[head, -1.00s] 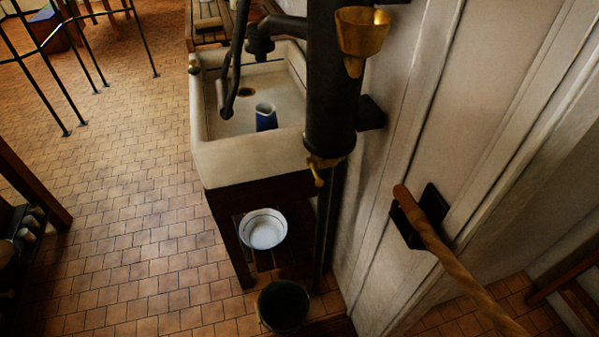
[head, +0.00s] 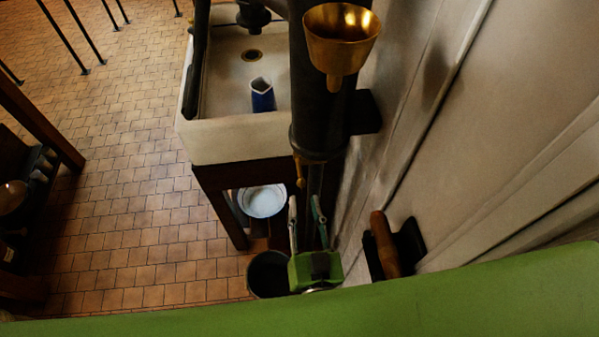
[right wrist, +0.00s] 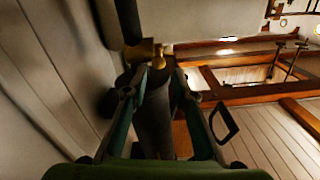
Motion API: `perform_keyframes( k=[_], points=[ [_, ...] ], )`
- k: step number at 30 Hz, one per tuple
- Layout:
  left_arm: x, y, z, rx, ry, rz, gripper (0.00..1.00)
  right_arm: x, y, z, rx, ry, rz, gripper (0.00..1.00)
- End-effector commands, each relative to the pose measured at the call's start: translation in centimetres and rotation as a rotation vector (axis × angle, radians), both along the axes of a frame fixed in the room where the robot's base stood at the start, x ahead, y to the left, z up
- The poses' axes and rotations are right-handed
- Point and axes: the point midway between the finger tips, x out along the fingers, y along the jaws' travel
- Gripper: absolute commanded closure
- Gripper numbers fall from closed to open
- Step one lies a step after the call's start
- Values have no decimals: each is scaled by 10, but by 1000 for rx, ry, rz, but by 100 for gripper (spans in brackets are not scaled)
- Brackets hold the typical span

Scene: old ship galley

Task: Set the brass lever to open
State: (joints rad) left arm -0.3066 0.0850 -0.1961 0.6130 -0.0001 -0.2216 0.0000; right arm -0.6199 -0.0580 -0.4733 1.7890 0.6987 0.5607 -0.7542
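The small brass lever (head: 299,172) hangs at the lower end of the black pump cylinder (head: 322,120), pointing down. Brass fittings also show on a dark pipe in the right wrist view (right wrist: 146,53), just beyond the fingertips. My right gripper (head: 307,202) points up from below, its two fingers spread, just under the cylinder's foot. In the right wrist view the open fingers (right wrist: 152,78) stand either side of a dark pipe or cylinder, and I see nothing clamped. Whether a finger touches the lever I cannot tell. My left gripper is not in view.
A brass funnel cup (head: 342,45) sits on the upper cylinder. A stone sink (head: 232,138) with a blue jug (head: 262,95) stands left. A white basin (head: 263,201) and dark bucket (head: 268,273) are below. A wooden handle (head: 384,245) is by the wall.

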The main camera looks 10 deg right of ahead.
Motion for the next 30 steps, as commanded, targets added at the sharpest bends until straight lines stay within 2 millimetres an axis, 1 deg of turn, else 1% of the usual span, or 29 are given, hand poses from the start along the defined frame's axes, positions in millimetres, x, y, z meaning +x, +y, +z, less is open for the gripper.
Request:
perform_keyframes(
  k=[1,3,6,10,15,24,25,26,27,28,30],
  points=[
    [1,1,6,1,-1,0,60,13,0,4,-1,-4,-1,74],
    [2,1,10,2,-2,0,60,28,0,4,-1,-4,0,74],
    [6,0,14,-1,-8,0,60,48,0,3,-1,-3,0,74],
    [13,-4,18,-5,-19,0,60,66,0,2,-1,-1,2,74],
    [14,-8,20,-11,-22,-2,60,79,0,0,-1,1,1,74],
    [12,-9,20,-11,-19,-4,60,81,0,-1,-1,2,1,74],
    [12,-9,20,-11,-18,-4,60,81,0,-1,-1,2,1,77],
    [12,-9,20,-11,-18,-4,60,81,0,-1,-1,2,1,85],
    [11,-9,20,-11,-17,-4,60,81,0,-1,-1,1,1,95],
    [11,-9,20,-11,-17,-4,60,81,0,-1,-1,1,1,100],
    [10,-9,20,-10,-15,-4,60,81,0,-1,-1,1,1,100]
  ],
)
